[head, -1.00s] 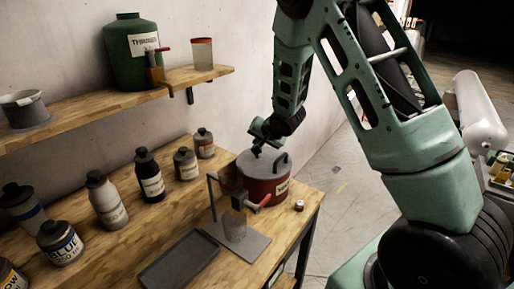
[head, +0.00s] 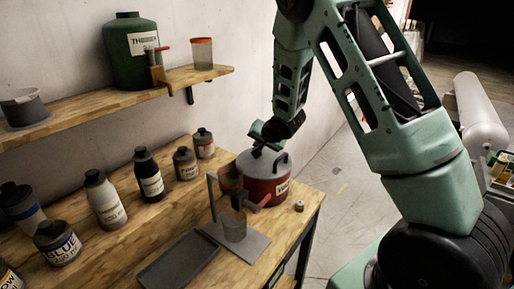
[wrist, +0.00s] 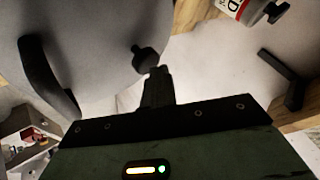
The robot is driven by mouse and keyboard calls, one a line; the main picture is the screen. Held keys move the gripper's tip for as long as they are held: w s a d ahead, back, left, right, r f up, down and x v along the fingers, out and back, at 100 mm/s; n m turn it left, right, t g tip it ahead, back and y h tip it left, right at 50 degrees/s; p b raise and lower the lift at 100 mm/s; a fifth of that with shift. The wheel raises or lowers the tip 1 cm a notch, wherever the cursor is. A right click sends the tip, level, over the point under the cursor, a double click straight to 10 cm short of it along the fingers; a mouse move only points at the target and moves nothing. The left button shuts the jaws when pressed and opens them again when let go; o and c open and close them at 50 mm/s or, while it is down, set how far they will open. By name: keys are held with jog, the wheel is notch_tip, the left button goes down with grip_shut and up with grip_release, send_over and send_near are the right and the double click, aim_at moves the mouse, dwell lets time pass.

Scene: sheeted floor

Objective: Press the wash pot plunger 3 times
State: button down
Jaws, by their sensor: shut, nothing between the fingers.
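The wash pot (head: 262,188) is a red can with a grey lid and a dark handle, standing upright at the bench's back right. In the wrist view its lid (wrist: 95,40) fills the left, with the dark handle (wrist: 45,78) at the edge. The plunger (wrist: 146,58) is a small black knob on the lid. My gripper (wrist: 158,72) is shut and empty, its fingertips right by the knob. I cannot tell whether they touch it. In the head view my gripper (head: 257,152) is over the lid, and the plunger is hidden behind it.
A metal stand with a clear cup (head: 234,226) is just in front of the pot. A dark tray (head: 180,260) lies nearer. Several bottles (head: 150,178) line the wall. A shelf (head: 110,98) above holds a green jug (head: 128,60). A small cap (head: 299,206) sits near the right edge.

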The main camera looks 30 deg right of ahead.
jog(key=shift+f+b, duration=0.3)
jog(key=shift+f, duration=0.2)
jog(key=shift+r, duration=0.1)
dwell(0.5)
jog(key=shift+r+p, duration=1.35)
jog(key=shift+r, duration=0.2)
notch_tip(320, 180, up, 5)
jog(key=p, duration=0.4)
